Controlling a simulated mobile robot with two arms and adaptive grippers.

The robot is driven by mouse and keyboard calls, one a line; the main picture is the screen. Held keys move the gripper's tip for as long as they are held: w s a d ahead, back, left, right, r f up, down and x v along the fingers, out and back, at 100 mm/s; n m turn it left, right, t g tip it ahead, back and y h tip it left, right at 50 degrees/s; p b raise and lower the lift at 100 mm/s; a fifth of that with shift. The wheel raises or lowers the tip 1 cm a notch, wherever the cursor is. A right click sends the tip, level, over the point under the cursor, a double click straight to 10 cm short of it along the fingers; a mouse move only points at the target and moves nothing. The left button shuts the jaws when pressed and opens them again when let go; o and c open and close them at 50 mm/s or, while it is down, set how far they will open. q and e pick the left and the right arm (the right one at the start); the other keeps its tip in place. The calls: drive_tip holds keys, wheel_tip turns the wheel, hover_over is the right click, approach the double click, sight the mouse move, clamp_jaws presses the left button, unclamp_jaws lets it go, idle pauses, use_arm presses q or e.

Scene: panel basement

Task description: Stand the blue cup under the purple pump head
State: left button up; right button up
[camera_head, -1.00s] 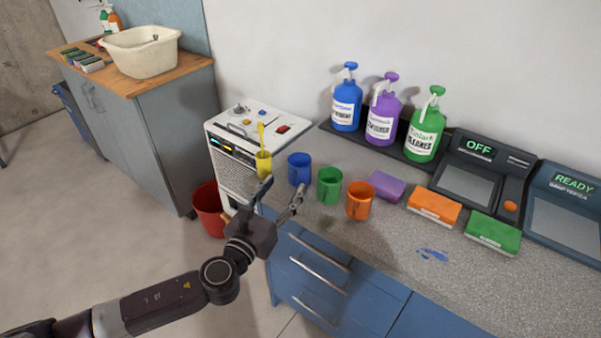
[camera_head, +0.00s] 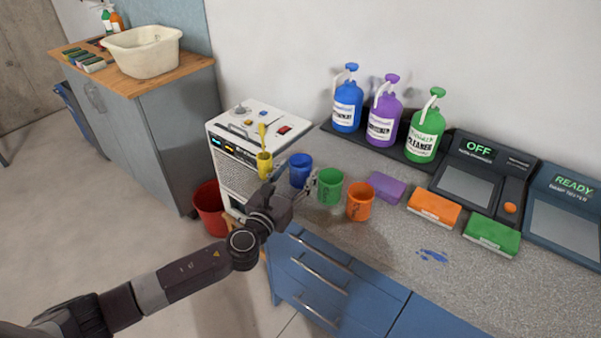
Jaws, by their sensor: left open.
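The blue cup (camera_head: 300,170) stands upright on the grey counter, at the left end of a row with a green cup (camera_head: 329,186) and an orange cup (camera_head: 360,201). The purple pump bottle (camera_head: 383,116) stands on a dark tray at the wall, between a blue bottle (camera_head: 347,104) and a green bottle (camera_head: 425,132); its purple pump head (camera_head: 391,79) is on top. My left gripper (camera_head: 296,188) is open at the counter's front edge, close in front of the blue cup. Whether its fingers touch or surround the cup cannot be told. My right gripper is not in view.
Purple (camera_head: 386,187), orange (camera_head: 434,207) and green (camera_head: 491,235) blocks lie to the right. A blue spill (camera_head: 432,256) marks the front counter. A red bucket (camera_head: 209,209) stands on the floor.

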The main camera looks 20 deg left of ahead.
use_arm(q)
drive_tip(key=shift+c, duration=0.4)
drive_tip(key=c, duration=1)
drive_tip(key=shift+r, duration=0.15)
